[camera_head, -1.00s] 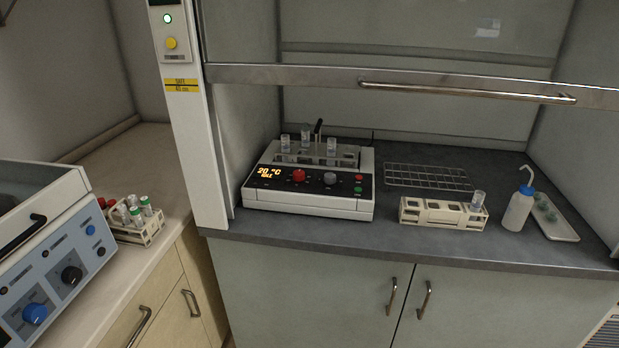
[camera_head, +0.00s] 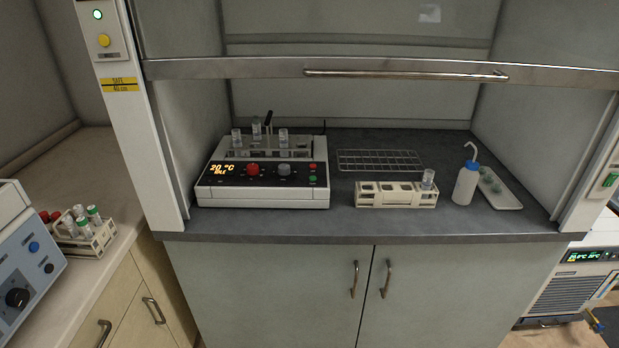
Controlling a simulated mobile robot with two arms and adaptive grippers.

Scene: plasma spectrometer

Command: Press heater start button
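The heater (camera_head: 262,196) is a white block unit with a dark front panel, standing on the fume hood worktop left of centre. Its orange display (camera_head: 221,170) reads 20 °C and what looks like IDLE. The panel has a red knob (camera_head: 253,169), a grey knob (camera_head: 284,169), and a small red button (camera_head: 312,168) above a small green button (camera_head: 312,180) at its right end. Button labels are too small to read. Several vials (camera_head: 283,137) and a dark probe (camera_head: 268,122) stand in its top. Neither of my grippers is in view.
The raised sash handle (camera_head: 405,74) crosses above the worktop. A wire rack (camera_head: 379,159), vial rack (camera_head: 396,197), wash bottle (camera_head: 465,184) and tray (camera_head: 505,197) stand to the right. A tube rack (camera_head: 88,242) is on the left bench. Worktop before the heater is clear.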

